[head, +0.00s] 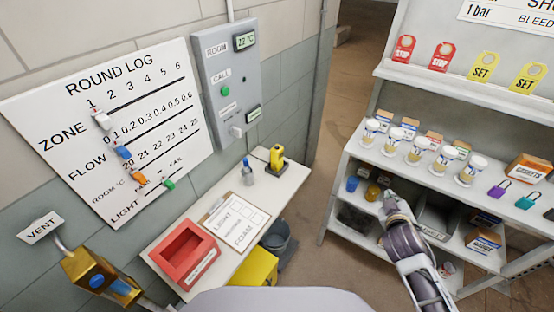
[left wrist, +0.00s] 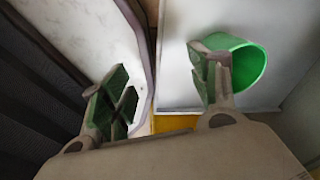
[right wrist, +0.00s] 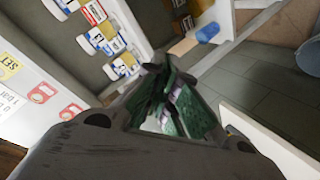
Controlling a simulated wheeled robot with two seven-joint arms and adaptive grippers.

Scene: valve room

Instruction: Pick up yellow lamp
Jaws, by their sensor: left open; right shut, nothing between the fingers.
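The yellow lamp (head: 276,158) stands upright at the far end of the narrow white table (head: 203,212), beside a grey bottle with a blue top (head: 247,171). My right gripper (head: 388,198) is in front of the shelf unit, well to the right of the lamp and apart from it. In the right wrist view its fingers (right wrist: 172,100) are together with nothing between them. My left gripper (left wrist: 165,92) shows only in the left wrist view, with its green-padded fingers apart and empty. I cannot make out the lamp in either wrist view.
A red tray (head: 186,254) and a clipboard (head: 234,222) lie on the table's near part. A dark bucket (head: 275,237) and a yellow box (head: 254,268) are below its right edge. Jars (head: 417,150) stand on the shelf at right. A green cup-like thing (left wrist: 250,68) is by a left finger.

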